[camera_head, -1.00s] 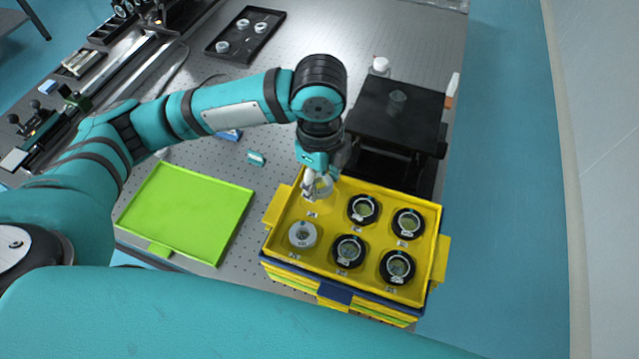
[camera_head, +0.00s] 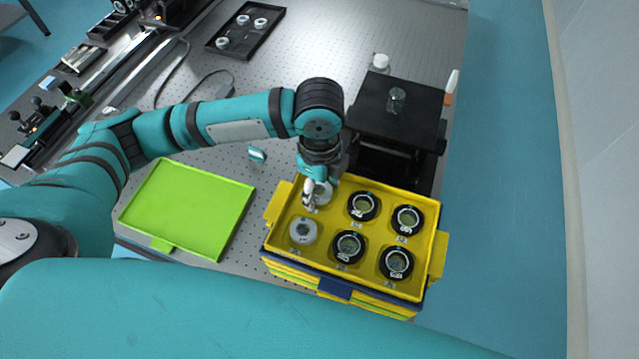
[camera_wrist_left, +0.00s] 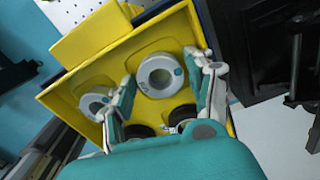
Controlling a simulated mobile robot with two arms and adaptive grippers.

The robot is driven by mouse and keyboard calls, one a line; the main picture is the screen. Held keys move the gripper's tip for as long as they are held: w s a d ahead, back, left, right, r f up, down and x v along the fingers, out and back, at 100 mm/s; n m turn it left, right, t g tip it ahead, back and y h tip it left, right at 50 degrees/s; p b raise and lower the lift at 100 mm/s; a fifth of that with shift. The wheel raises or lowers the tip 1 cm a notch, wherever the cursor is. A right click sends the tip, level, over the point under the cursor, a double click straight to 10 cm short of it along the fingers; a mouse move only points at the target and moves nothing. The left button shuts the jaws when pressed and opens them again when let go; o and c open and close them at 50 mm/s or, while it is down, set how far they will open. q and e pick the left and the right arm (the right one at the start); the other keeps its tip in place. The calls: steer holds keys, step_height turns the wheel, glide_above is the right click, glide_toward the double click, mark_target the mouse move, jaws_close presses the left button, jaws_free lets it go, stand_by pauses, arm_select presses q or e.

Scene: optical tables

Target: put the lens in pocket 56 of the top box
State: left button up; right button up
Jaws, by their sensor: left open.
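The open yellow top box (camera_head: 383,282) has several pockets in two rows. A white ring-shaped lens (camera_head: 323,193) is at its far-left pocket, partly hidden by my left gripper (camera_head: 314,196). In the left wrist view, this lens (camera_wrist_left: 160,76) lies flat over the pocket floor, between the spread fingers of my left gripper (camera_wrist_left: 166,88). The fingers are open, with gaps visible beside the lens. The pocket numbers are too small to read surely. My right gripper is not in view.
A second white ring (camera_head: 303,231) sits in the near-left pocket; black-rimmed lenses (camera_head: 363,207) fill the others. A green lid (camera_head: 188,208) lies left of the box. A black platform (camera_head: 395,112) stands behind it. A black tray (camera_head: 245,33) is far back.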

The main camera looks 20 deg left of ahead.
mark_target(320, 190)
arm_select(q)
step_height(320, 190, up, 12)
steer(key=b, duration=0.1)
steer(key=shift+r, duration=0.15)
stand_by(0.6)
